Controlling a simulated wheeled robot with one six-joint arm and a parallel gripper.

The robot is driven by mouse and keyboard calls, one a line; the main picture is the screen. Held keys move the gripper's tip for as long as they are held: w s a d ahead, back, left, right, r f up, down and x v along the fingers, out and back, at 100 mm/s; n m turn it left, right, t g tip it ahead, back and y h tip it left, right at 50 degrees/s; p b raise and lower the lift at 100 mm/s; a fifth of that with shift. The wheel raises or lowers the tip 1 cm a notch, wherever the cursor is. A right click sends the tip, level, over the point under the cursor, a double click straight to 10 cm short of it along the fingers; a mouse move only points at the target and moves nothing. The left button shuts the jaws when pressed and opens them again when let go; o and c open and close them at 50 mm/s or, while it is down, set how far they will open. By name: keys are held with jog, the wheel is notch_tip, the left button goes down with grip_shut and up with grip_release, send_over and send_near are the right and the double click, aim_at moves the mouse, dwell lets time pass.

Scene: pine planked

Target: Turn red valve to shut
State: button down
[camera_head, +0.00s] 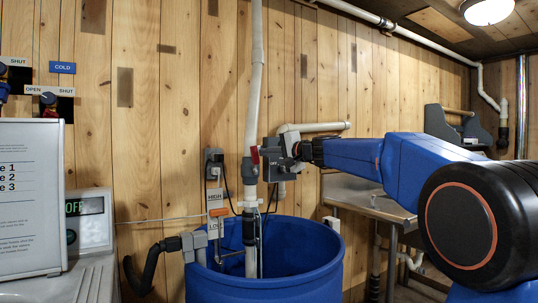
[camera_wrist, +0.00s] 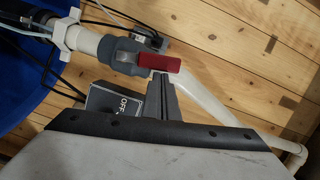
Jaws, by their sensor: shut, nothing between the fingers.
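The red valve handle (camera_head: 255,155) sits on a grey valve body on the upright white pipe above the blue barrel. In the wrist view the red handle (camera_wrist: 158,63) looks roughly in line with the pipe. My gripper (camera_head: 268,158) is just right of the handle in the head view, partly overlapping the pipe area. In the wrist view my gripper's fingertips (camera_wrist: 161,76) are shut and empty, close beside the handle's lower edge. I cannot tell whether they touch it.
The blue barrel (camera_head: 215,284) stands below, with hoses and a HIGH/LOW box (camera_head: 217,203) beside the pipe. A metal sink bench (camera_head: 365,200) stands behind my arm. A white sign board (camera_head: 28,200) is at the left.

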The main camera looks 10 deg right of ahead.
aim_at(253, 154)
jog(key=a+n, duration=0.1)
jog(key=s+a+n+h, duration=0.1)
jog(key=n, duration=0.1)
jog(key=shift+a+r, duration=0.15)
jog(key=shift+a, duration=0.1)
jog(key=a+n, duration=0.2)
jog(key=a+f+n+h, duration=0.1)
jog(key=n, duration=0.1)
jog(key=shift+s+g, duration=0.3)
jog(key=shift+s, duration=0.1)
jog(key=shift+s+a+f+n+h, duration=0.25)
jog(key=shift+a+f+n+h, duration=0.3)
jog(key=shift+a+f+n, duration=0.5)
jog(key=shift+s+a+f+n+h, duration=0.35)
jog(key=shift+f+n+h, duration=0.3)
jog(key=shift+n, duration=0.7)
jog(key=shift+w+a+f, duration=0.1)
jog(key=shift+f, duration=0.05)
